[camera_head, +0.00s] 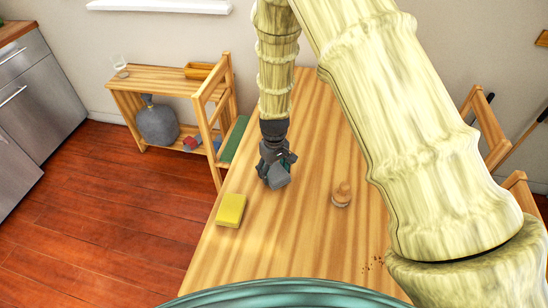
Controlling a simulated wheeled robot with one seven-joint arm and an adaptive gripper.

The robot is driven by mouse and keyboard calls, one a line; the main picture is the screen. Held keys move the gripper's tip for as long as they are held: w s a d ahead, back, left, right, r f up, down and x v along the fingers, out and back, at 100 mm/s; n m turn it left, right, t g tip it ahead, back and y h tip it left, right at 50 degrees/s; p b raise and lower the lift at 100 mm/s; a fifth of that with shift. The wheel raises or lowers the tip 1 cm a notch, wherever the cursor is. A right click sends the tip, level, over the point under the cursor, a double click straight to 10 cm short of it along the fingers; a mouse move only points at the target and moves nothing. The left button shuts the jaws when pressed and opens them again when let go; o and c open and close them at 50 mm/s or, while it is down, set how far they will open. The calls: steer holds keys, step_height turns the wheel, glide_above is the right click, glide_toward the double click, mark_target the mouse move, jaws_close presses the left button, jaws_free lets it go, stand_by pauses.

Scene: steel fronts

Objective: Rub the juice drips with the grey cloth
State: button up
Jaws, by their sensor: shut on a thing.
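My gripper (274,166) points down over the wooden table (238,265) and is shut on the grey cloth (278,181). The cloth is a small bunched grey shape at the fingertips. I cannot tell whether it touches the table. The juice drips (373,264) are small dark reddish-brown specks on the table, nearer to me and to the right of the gripper, close beside my arm. My arm may hide part of them.
A yellow sponge (231,210) lies near the table's left edge. A wooden-handled brush (342,195) stands right of the gripper. Chairs (216,90) stand at the left and right sides. A low shelf (150,78) is against the wall. The table's front middle is clear.

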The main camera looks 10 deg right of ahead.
mark_target(274, 170)
steer(key=shift+r+p, duration=1.85)
steer(key=shift+r, duration=1.45)
